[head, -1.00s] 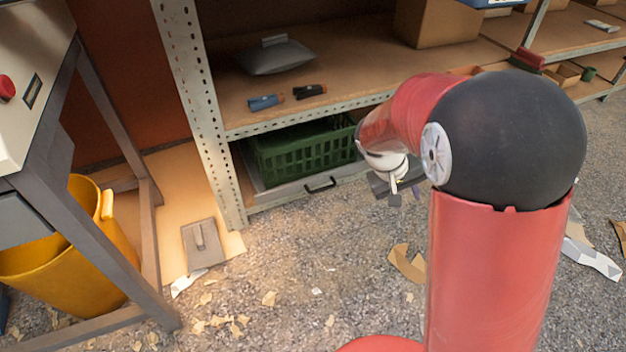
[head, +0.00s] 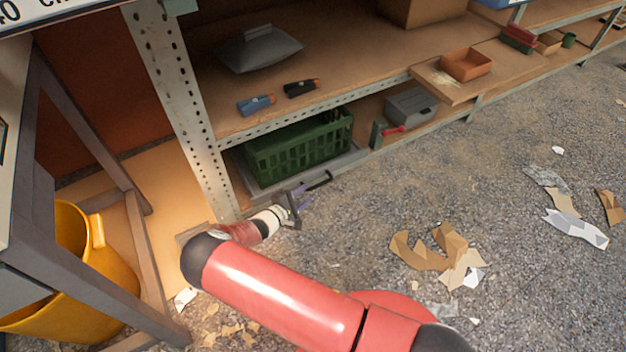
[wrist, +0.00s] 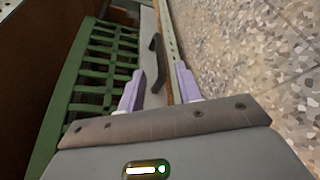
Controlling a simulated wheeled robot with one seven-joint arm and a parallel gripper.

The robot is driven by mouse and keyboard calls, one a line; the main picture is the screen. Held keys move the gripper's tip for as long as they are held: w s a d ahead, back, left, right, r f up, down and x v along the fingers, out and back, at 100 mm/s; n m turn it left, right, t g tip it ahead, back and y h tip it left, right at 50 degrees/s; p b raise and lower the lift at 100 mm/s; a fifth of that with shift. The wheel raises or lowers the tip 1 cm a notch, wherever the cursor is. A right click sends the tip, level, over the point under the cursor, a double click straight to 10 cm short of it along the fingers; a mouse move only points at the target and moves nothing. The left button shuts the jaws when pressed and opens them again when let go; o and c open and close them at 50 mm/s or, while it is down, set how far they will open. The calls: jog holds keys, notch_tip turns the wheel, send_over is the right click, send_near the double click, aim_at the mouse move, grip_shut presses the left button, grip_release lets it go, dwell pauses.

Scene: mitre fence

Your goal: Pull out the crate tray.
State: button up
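The crate tray (head: 350,161) is a grey pull-out tray on the lowest shelf level, pushed in under the shelf board. A green slatted crate (head: 300,150) sits on it. The tray's dark bar handle (head: 321,181) is at its front edge. In the wrist view the handle (wrist: 156,62) lies ahead of the fingertips, between their lines, with the green crate (wrist: 100,65) to the left. My gripper (head: 297,197) is low in front of the tray's left part. Its pale lilac fingers (wrist: 158,88) are apart and empty. Contact with the handle is not visible.
A perforated shelf post (head: 178,90) stands left of the crate. A yellow bin (head: 85,265) and a grey-legged bench are at left. A grey box (head: 411,106) and a red-handled tool (head: 390,131) sit right of the tray. The gravel floor is mostly open, with cardboard scraps (head: 440,250).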

aim_at(314, 188)
jog(key=x, duration=0.7)
jog(key=shift+w+d+f+b, duration=0.15)
jog(key=shift+w+d+b, duration=0.05)
jog(key=shift+w+b, duration=0.15)
grip_shut()
